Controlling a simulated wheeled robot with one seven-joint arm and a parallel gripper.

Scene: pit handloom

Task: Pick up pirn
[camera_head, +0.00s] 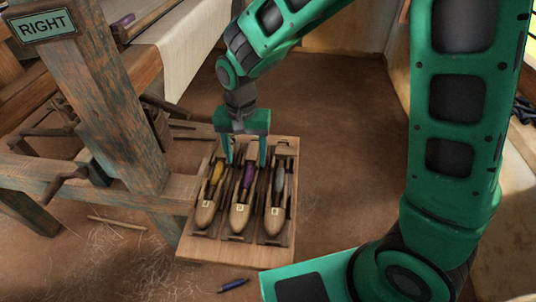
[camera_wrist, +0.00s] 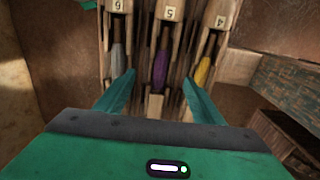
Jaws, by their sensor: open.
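Three wooden boat shuttles lie side by side on a wooden board (camera_head: 190,248), each with a wound pirn in its slot. The pirns are yellow (camera_head: 217,173), purple (camera_head: 248,177) and grey (camera_head: 279,180) in the head view. In the wrist view the order is reversed: grey (camera_wrist: 118,55), purple (camera_wrist: 160,68), yellow (camera_wrist: 204,70). The shuttles carry number labels; the middle one reads 5 (camera_wrist: 169,12). My gripper (camera_head: 246,162) is open above the far end of the middle shuttle. In the wrist view its fingers (camera_wrist: 160,79) stand on either side of the purple pirn, with nothing held.
A loom frame with a worn wooden post (camera_head: 115,110) and a RIGHT sign (camera_head: 42,26) stands at left. White cloth (camera_head: 180,45) hangs behind it. A small blue object (camera_head: 233,284) lies on the floor near the board. The floor (camera_head: 335,120) right of the board is clear.

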